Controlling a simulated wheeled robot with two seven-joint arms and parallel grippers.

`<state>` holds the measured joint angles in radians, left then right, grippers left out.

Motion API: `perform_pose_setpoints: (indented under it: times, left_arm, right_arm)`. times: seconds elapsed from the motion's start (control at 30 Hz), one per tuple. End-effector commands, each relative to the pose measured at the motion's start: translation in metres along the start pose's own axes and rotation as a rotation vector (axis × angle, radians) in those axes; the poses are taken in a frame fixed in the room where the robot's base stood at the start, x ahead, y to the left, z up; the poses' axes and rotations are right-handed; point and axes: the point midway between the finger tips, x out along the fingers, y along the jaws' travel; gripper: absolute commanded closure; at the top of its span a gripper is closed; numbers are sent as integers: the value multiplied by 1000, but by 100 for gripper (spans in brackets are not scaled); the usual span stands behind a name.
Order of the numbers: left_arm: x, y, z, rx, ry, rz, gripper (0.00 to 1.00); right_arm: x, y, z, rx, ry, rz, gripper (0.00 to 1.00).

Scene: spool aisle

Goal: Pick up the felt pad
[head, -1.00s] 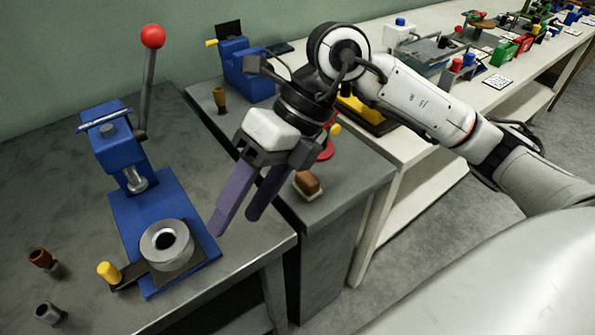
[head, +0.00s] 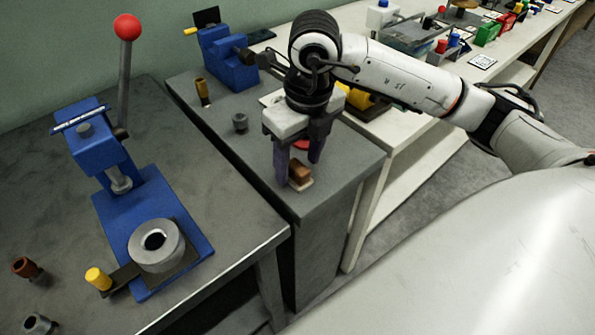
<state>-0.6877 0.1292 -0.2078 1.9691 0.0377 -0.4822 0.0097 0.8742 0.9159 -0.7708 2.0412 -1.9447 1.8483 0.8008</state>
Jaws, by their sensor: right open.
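A small brown block on a pale base, which looks like the felt pad (head: 302,174), lies near the front edge of the grey bench in the middle. My right gripper (head: 298,171) points down over it with its purple fingers apart. The left finger partly covers the pad's left side. I cannot tell whether the fingertips touch the pad or how far they are above the bench. My left gripper is not in view.
A blue press (head: 138,205) with a red-knobbed lever (head: 127,28) and a grey ring stands on the left bench. A blue vise-like device (head: 228,58), a brown peg (head: 202,90) and a grey cylinder (head: 240,122) stand on the middle bench. A red item shows behind the fingers.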

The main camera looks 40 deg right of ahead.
Motion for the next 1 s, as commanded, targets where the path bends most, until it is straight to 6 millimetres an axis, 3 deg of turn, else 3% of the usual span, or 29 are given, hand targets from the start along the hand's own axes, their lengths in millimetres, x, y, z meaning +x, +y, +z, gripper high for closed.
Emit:
perform_pose_setpoints:
  times: [0.13,0.4,0.43,0.7,1.0]
  left_arm:
    - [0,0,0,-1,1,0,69]
    - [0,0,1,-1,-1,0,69]
    - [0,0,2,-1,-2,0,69]
    - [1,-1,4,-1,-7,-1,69]
    - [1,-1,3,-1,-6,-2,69]
  right_arm:
    - [19,0,0,1,1,0,47]
    - [22,0,0,-1,-1,1,47]
    - [22,0,0,-1,-1,1,49]
    - [22,0,0,-1,-1,1,91]
    - [15,1,2,0,-4,1,91]
